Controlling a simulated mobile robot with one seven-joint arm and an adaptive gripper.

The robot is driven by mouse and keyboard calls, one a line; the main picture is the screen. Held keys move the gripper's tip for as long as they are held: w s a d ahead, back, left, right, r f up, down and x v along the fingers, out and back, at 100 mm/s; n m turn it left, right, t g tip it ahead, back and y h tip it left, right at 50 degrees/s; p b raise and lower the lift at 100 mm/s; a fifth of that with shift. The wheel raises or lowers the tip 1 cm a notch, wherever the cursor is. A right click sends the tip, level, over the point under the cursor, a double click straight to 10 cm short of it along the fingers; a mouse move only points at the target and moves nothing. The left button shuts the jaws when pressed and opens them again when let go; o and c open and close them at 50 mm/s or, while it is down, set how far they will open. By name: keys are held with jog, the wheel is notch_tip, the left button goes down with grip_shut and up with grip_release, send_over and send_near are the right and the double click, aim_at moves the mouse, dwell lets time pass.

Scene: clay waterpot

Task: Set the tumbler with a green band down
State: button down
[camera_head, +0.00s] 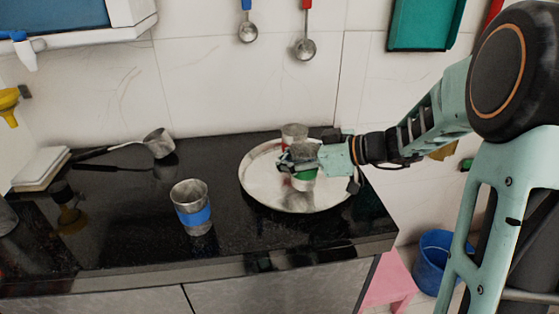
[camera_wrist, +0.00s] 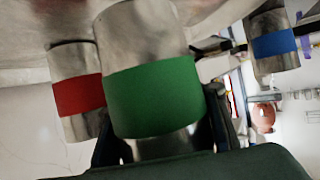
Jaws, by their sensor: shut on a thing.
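The tumbler with a green band (camera_head: 305,178) is metal and sits between the fingers of my gripper (camera_head: 299,163), over the round steel tray (camera_head: 262,187). It fills the middle of the wrist view (camera_wrist: 152,95), with dark fingers on both sides. It looks upright and close to the tray; whether its base touches is unclear. A second tumbler (camera_head: 294,131) stands behind it at the tray's far side. The wrist view shows a red-banded tumbler (camera_wrist: 78,92) beside the green one.
A blue-banded tumbler (camera_head: 192,207) stands on the black counter (camera_head: 130,235), left of the tray. Ladles (camera_head: 304,48) hang on the wall. The tray's left and front parts are bare.

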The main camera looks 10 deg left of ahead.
jog(key=shift+f, duration=0.5)
jog(key=shift+s+f+b, duration=0.1)
jog(key=shift+f+b, duration=0.1)
jog(key=shift+b, duration=0.25)
jog(key=c, duration=1.2)
grip_release()
jog(key=shift+o, duration=0.2)
jog(key=shift+r, duration=0.1)
jog(key=shift+r+p, duration=0.15)
jog(key=shift+p, duration=0.3)
jog(key=p+v, duration=0.1)
jog(key=v, duration=0.9)
jog(key=shift+s+d+r, duration=0.1)
jog(key=shift+d, duration=0.3)
jog(key=shift+s+d+r, duration=0.2)
jog(key=shift+d, duration=0.3)
